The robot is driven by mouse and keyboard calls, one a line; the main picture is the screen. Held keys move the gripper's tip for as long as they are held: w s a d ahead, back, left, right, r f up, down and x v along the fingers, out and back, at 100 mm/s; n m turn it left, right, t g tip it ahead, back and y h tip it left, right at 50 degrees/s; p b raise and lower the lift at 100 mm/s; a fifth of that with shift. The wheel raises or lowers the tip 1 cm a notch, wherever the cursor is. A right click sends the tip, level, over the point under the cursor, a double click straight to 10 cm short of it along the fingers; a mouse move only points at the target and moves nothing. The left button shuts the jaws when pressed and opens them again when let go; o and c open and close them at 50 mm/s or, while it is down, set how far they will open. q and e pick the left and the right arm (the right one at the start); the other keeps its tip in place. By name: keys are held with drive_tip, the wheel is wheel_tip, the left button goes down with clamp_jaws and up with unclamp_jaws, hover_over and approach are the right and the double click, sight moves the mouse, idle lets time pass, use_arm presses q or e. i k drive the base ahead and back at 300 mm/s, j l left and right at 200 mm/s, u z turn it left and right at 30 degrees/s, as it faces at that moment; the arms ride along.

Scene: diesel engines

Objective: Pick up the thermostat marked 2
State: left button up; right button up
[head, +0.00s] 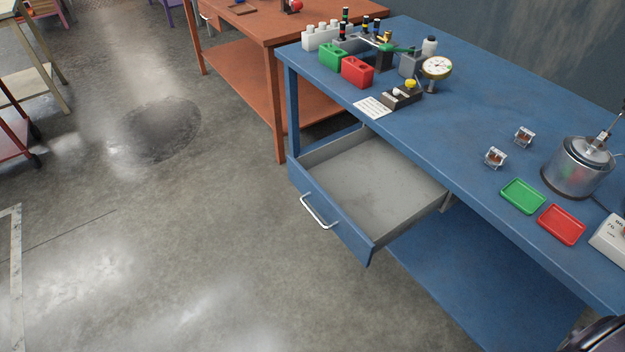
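Two small metal thermostats with copper-brown centres stand on the blue workbench (470,110). The nearer thermostat (495,157) is behind the green tray. The farther thermostat (523,137) is a little to its right and back. Any number marked on them is too small to read, so I cannot tell which is 2. Neither of my grippers shows. A dark rounded part, probably of my arm, shows at the bottom right corner.
A green tray (522,196) and a red tray (561,225) lie near the bench's front edge, by a metal pot (577,168). An empty drawer (372,185) stands open in front. A dial gauge (436,69) and coloured blocks are farther back.

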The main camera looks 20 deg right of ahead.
sight(594, 143)
drive_tip(key=z, duration=2)
